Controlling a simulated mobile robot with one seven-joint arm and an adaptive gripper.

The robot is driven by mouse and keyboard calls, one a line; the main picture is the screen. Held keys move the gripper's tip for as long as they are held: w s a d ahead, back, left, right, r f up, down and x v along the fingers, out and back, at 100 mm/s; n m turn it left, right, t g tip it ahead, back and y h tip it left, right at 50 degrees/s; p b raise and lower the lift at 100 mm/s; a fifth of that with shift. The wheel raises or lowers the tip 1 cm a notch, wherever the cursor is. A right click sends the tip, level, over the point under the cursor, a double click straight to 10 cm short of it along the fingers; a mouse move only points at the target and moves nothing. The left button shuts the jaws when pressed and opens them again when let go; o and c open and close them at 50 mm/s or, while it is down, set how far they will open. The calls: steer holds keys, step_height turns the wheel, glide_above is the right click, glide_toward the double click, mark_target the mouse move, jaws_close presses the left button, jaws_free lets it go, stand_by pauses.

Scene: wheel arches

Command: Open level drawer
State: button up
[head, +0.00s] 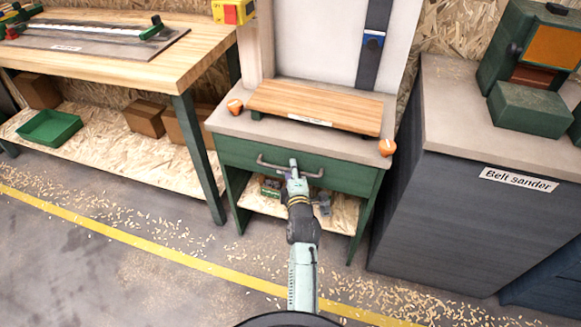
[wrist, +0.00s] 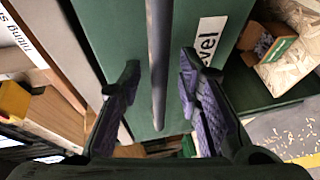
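The level drawer (head: 235,155) is the green front under the grey top of the small middle bench, and it looks shut. Its grey bar handle (head: 272,165) runs along the front. My gripper (head: 294,172) is at the handle, right of its middle, and hides part of it. In the wrist view the green drawer front (wrist: 112,30) has a white label (wrist: 207,40) reading "vel", partly hidden by a finger. The handle (wrist: 158,60) passes between the two purple-padded fingers of my gripper (wrist: 158,72), with a gap on each side. The fingers are open.
A wooden board (head: 316,107) and orange knobs (head: 235,106) are on the bench top. A shelf (head: 335,213) with small items is below the drawer. A dark cabinet labelled "Belt sander" (head: 519,179) stands right, a wooden workbench (head: 110,62) left. The floor in front is clear except for shavings.

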steer(key=shift+c, duration=0.3)
jaws_close()
stand_by(0.7)
